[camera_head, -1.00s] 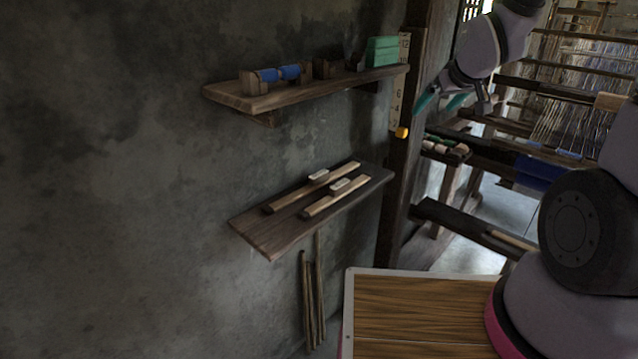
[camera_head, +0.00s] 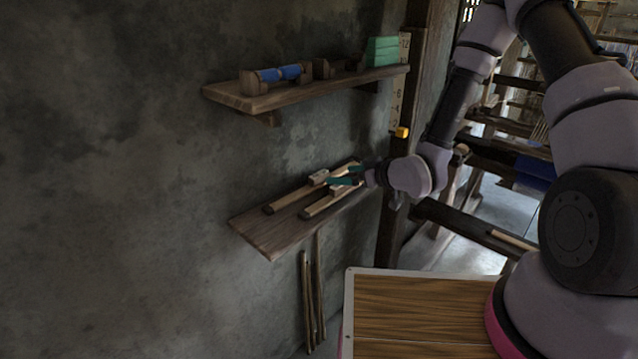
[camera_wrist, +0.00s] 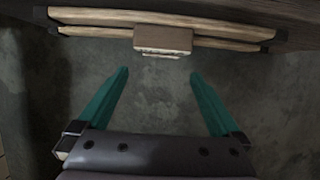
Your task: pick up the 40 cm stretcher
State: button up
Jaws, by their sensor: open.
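Two pale wooden stretchers lie side by side on the lower wall shelf, the back one (camera_head: 288,199) and the front one (camera_head: 316,209). Each has a light block at its middle. No length marks can be read, so I cannot tell which is the 40 cm one. My gripper (camera_head: 334,176) is at the shelf, its teal fingers over the right part of the stretchers and partly hiding the front block. In the wrist view the open, empty fingers (camera_wrist: 158,75) point toward the front stretcher (camera_wrist: 225,44) and its block (camera_wrist: 163,40), apart from them in the picture.
The lower shelf (camera_head: 268,232) is bare at its left end. Several thin sticks (camera_head: 313,290) lean below. A dark post (camera_head: 396,190) stands right of the shelf.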

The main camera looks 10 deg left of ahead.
aim_at(319, 173)
jog(key=x, duration=0.9)
jog(key=shift+a, duration=0.15)
jog(key=c, duration=1.3)
